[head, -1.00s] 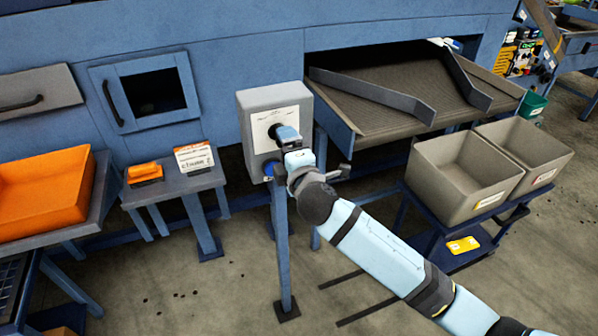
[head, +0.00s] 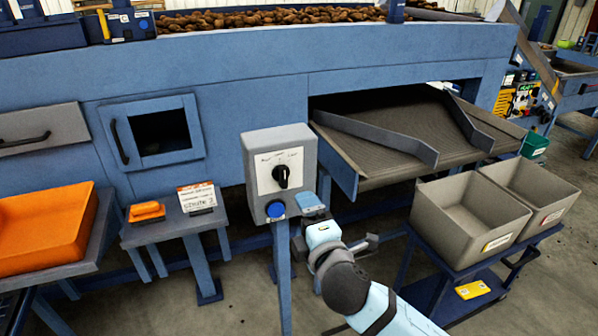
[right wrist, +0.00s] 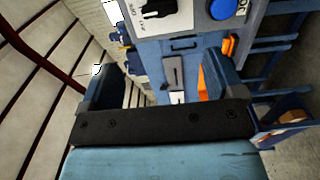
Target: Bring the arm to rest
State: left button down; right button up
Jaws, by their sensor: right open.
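My right arm comes in from the lower right of the head view. Its gripper (head: 310,203) is open and empty, just right of and below the grey control box (head: 297,143), apart from the knob. The box, on a blue post, has a black rotary knob (head: 281,176) and a blue button (head: 275,209). In the right wrist view the two blue fingers (right wrist: 163,92) stand apart with nothing between them. The knob (right wrist: 158,8) and the blue button (right wrist: 222,9) show at the top there. My left gripper is not in view.
A conveyor chute (head: 420,135) and two grey bins on a blue cart (head: 440,245) stand to the right. A small table (head: 165,230) with an orange item and a label card, and an orange tray (head: 45,255), stand left. Potatoes lie along the machine top.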

jog(key=s+d+f+m+g, duration=0.2)
jog(key=s+d+f+m, duration=0.3)
jog(key=s+f, duration=0.3)
jog(key=s+d+f+m+g+h+p, duration=0.1)
jog(key=s+d+f+m, duration=0.4)
jog(key=f, duration=0.7)
jog(key=s+d+f+m+g+h+p, duration=0.1)
jog(key=s+d+f+m+g, duration=0.2)
jog(key=s+d+f+m, duration=0.2)
jog(key=s+f+m, duration=0.3)
jog(key=s+f, duration=0.2)
jog(key=s, duration=0.1)
jog(key=shift+s+d+m, duration=0.15)
jog(key=shift+d+m, duration=0.15)
jog(key=shift+d, duration=0.1)
jog(key=shift+f, duration=0.1)
